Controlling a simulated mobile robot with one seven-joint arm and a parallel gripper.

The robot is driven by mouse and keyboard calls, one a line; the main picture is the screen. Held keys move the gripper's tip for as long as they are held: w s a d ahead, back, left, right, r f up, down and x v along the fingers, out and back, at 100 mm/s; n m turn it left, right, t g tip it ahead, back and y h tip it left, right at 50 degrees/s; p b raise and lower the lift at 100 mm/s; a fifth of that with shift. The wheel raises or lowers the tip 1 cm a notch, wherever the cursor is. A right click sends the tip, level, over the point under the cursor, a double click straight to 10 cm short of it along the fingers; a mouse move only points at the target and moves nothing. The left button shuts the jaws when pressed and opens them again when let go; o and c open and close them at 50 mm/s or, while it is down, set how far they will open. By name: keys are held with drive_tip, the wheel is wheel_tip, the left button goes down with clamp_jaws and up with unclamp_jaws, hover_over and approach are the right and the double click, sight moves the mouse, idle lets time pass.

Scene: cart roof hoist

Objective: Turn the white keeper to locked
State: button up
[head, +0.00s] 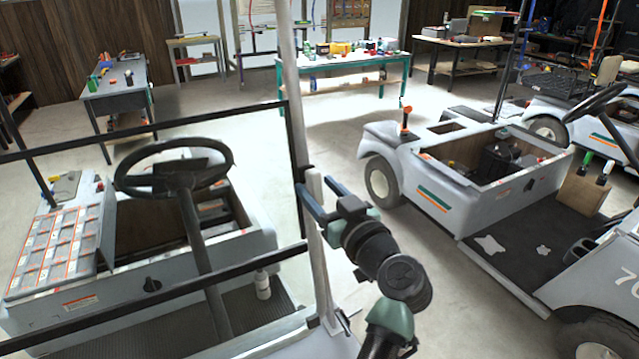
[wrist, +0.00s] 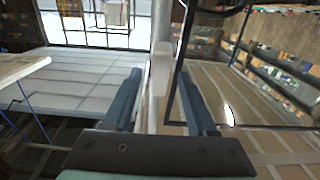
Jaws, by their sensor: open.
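The white keeper (head: 315,184) is a short upright piece on the pale roof post (head: 290,90) of the near cart. In the wrist view the keeper (wrist: 161,72) is a pale block near the middle, in front of the post (wrist: 162,22). My gripper (head: 314,189) is open, with its blue fingers reaching to either side of the keeper. In the wrist view my gripper (wrist: 160,90) shows a finger on each side, with gaps between fingers and keeper. I cannot tell whether the keeper is locked.
The black frame bars (head: 150,135) run left from the post. The near cart's steering wheel (head: 175,165) stands left of it. A second cart (head: 480,190) is at the right, with open floor between. A teal-legged bench (head: 340,64) stands behind.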

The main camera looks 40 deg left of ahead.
drive_tip(key=shift+a, duration=0.1)
clamp_jaws()
drive_tip(key=shift+m, duration=0.3)
drive_tip(key=m, duration=0.2)
drive_tip(key=m+t, duration=0.1)
drive_tip(key=m, duration=0.1)
drive_tip(key=shift+s+r+h, duration=0.1)
drive_tip(key=shift+s+h, duration=0.1)
drive_tip(key=shift+h, duration=0.2)
drive_tip(key=m+p, duration=0.2)
drive_tip(key=m, duration=0.1)
drive_tip(key=m+t+p, duration=0.1)
drive_tip(key=m, duration=0.1)
drive_tip(key=shift+s+a+r+h, duration=0.2)
drive_tip(key=shift+r+h, duration=0.05)
drive_tip(key=shift+h, duration=0.15)
drive_tip(key=m+p, duration=0.3)
drive_tip(key=m+h+p, duration=0.1)
drive_tip(key=m+p, duration=0.1)
drive_tip(key=shift+s+a+r, duration=0.1)
drive_tip(key=shift+r, duration=0.25)
drive_tip(key=m+p, duration=0.4)
drive_tip(key=shift+r+h, duration=0.1)
drive_tip(key=shift+h, duration=0.3)
drive_tip(key=shift+m+p, duration=0.6)
